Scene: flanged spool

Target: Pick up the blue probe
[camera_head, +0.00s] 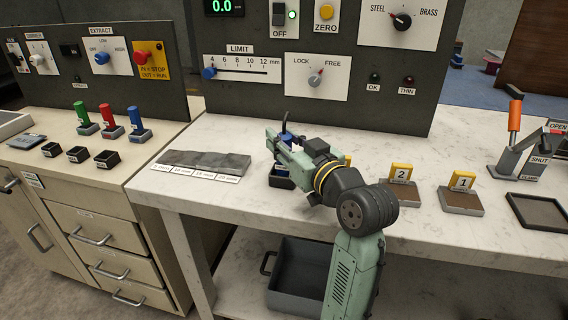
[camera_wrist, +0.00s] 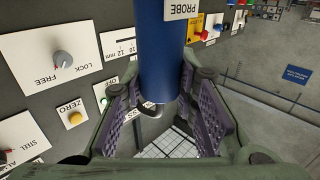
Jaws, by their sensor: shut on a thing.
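The blue probe (camera_wrist: 160,55) is a thick blue cylinder with a white PROBE label in the wrist view. My gripper (camera_wrist: 163,108) is shut on it, with a ridged purple-grey finger pad on each side. In the head view my gripper (camera_head: 280,148) is above the white marble bench, and a little of the blue probe (camera_head: 287,137) shows behind the fingers, with a dark cable at its top. A small black holder (camera_head: 281,181) stands just below. My gripper hides most of the probe there, so I cannot tell whether it clears the holder.
A grey control panel (camera_head: 330,110) stands behind the bench. A dark grey slab (camera_head: 205,162) lies left of my gripper. Yellow-tagged blocks 2 (camera_head: 400,190) and 1 (camera_head: 461,195), a lever clamp (camera_head: 520,150) and a dark tray (camera_head: 538,213) are to the right.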

